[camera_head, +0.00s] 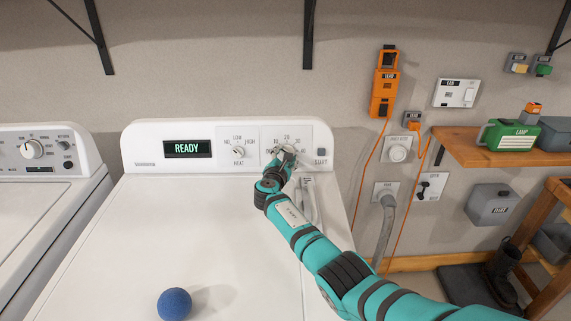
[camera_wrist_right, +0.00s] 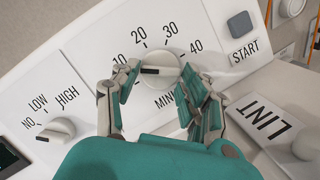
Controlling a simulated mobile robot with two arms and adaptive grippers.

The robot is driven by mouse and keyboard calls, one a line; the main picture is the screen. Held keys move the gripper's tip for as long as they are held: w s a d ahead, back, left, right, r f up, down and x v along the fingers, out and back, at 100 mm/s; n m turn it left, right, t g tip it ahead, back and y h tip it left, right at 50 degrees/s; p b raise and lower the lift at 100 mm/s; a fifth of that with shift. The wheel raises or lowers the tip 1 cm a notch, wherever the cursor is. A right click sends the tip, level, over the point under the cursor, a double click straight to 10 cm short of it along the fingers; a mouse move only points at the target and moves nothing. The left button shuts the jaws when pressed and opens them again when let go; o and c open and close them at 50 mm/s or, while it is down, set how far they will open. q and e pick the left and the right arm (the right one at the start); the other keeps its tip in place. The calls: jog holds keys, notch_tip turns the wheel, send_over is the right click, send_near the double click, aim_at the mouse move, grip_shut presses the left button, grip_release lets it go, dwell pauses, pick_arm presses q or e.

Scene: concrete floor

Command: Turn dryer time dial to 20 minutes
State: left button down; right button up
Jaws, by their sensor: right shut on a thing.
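The dryer time dial (camera_wrist_right: 165,66) is a white round knob with a dark mark on its face, on the dryer's control panel. In the right wrist view, the labels 20, 30 and 40 run around its top, with MINUTES partly hidden below. The mark lies toward the left side of the knob, left of the 20; the exact setting is hard to read. My right gripper (camera_wrist_right: 163,88) has its fingers on both sides of the knob and is shut on it. In the head view this gripper (camera_head: 283,157) covers part of the dial. My left gripper is not in view.
The heat knob (camera_wrist_right: 62,128) is left of the dial, and the START button (camera_wrist_right: 240,24) is right. The dryer display (camera_head: 187,149) reads READY. A blue ball (camera_head: 174,304) rests on the dryer top. A LINT label (camera_wrist_right: 265,122) is near my right gripper.

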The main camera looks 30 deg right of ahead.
jog(key=m+g+b, duration=0.1)
jog(key=m, duration=0.2)
jog(key=m+g+b, duration=0.1)
jog(key=m+b, duration=0.1)
jog(key=m, duration=0.1)
jog(key=shift+w+a, duration=0.1)
jog(key=shift+w, duration=0.05)
jog(key=m, duration=0.1)
jog(key=m+b, duration=0.1)
jog(key=shift+r+m+g, duration=0.2)
jog(key=shift+m+g, duration=0.1)
jog(key=shift+g, duration=0.1)
jog(key=shift+r+m+g+y+b, duration=0.1)
jog(key=shift+m+g+y+b, duration=0.25)
jog(key=shift+m, duration=0.85)
jog(key=o, duration=1.2)
jog(key=shift+r, duration=0.1)
jog(key=v, duration=1.2)
